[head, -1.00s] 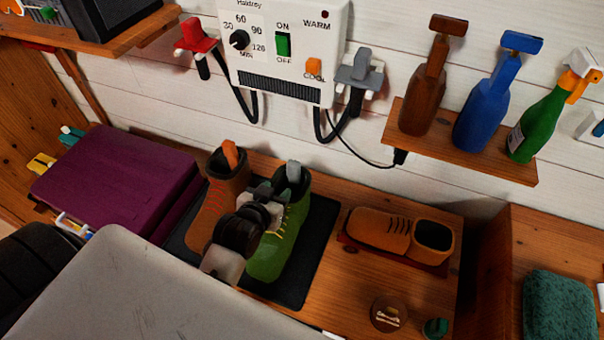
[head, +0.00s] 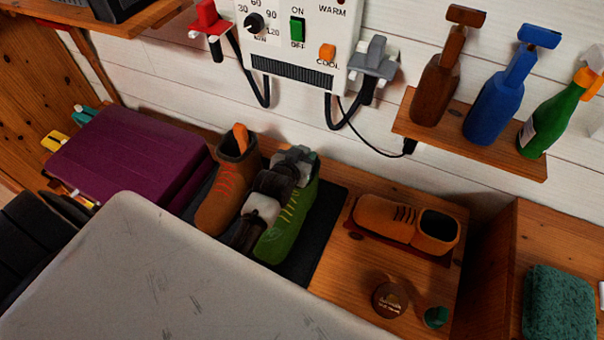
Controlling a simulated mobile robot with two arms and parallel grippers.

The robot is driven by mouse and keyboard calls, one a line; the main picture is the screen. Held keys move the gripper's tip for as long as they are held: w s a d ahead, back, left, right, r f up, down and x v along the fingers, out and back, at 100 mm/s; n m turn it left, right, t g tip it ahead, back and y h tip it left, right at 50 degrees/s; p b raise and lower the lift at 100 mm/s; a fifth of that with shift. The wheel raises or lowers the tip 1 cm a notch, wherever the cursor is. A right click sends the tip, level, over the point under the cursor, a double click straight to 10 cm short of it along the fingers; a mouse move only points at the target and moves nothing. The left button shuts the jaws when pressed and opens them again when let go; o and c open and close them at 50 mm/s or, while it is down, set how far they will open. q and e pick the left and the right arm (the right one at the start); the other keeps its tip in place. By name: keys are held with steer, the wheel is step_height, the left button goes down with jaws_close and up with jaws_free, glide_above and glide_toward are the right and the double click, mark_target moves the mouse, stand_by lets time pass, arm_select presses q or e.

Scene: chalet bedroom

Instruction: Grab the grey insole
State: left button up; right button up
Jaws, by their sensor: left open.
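A green boot (head: 288,220) with yellow laces stands on a dark mat (head: 325,225) on the wooden bench. My left gripper (head: 297,157) is over the boot's top opening, with its jaws open. The grey insole, which stuck up from this boot, is now covered by the gripper, and I cannot clearly tell it from the grey fingers. Left of it stands a brown boot (head: 226,190) with an orange insole (head: 240,136) sticking up. My right gripper is not in view.
A brown shoe (head: 385,220) lies right of the mat, with a round tin (head: 389,299) in front. A purple case (head: 135,155) is at left. The wall dryer (head: 305,50) hangs above; a bottle shelf (head: 480,140) juts out at right.

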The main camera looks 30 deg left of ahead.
arm_select(q)
steer(key=shift+w+f, duration=0.1)
steer(key=shift+w, duration=0.1)
jaws_close()
